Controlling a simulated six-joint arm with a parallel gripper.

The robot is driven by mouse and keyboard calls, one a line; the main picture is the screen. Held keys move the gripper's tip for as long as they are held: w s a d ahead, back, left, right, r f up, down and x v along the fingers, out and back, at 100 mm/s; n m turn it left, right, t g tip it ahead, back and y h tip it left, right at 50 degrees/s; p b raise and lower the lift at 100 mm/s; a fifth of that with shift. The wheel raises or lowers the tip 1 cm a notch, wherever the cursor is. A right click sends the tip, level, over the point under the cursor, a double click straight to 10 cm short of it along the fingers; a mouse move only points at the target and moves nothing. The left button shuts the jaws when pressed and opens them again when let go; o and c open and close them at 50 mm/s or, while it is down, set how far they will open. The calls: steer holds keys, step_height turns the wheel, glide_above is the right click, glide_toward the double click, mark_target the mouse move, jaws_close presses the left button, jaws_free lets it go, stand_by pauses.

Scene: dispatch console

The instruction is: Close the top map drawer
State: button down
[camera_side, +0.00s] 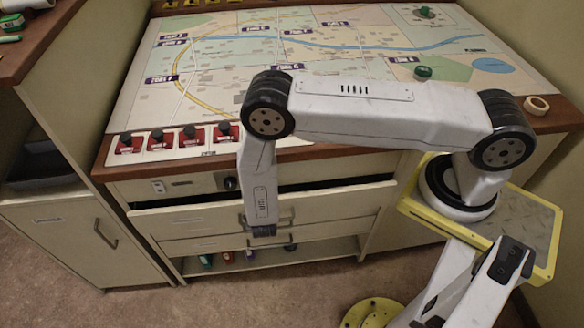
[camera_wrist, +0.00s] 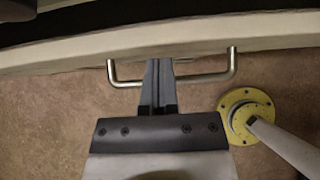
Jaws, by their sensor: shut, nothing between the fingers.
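The top map drawer (camera_side: 335,205) is a cream drawer under the console top in the side view. It stands pulled out, with a dark gap showing behind its front. In the wrist view its cream front edge (camera_wrist: 60,57) crosses the picture, with a metal bar handle (camera_wrist: 205,79) below it. My gripper (camera_side: 262,232) points down in front of the drawer front. In the wrist view its fingers (camera_wrist: 158,62) are together and empty. They cover the middle of the handle, their tips near the drawer front; I cannot tell whether they touch.
A lower drawer handle (camera_side: 290,244) and a shelf with small bottles (camera_side: 227,257) sit below. A map board (camera_side: 330,45) with red switch boxes (camera_side: 163,140) lies on the wooden top. A cabinet (camera_side: 65,235) stands at left. Carpet (camera_side: 240,305) in front is free.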

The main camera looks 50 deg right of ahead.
steer(key=shift+s+a, duration=0.3)
steer(key=s+f+v, duration=0.1)
steer(key=v, duration=1)
steer(key=shift+a+r, duration=0.2)
steer(key=shift+a, duration=0.4)
steer(key=shift+s, duration=0.15)
steer(key=s+d+f+n+g+h, duration=0.3)
steer(key=s+d+f+n+h, duration=0.1)
steer(key=s+d, duration=0.4)
steer(key=s+d+f+n+g+h, duration=0.3)
steer(key=s+d+f+n+h, duration=0.1)
steer(key=s+d+h, duration=0.3)
steer(key=shift+s+d+n+h, duration=0.3)
steer(key=shift+s+d+n, duration=0.2)
steer(key=shift+s+d, duration=0.45)
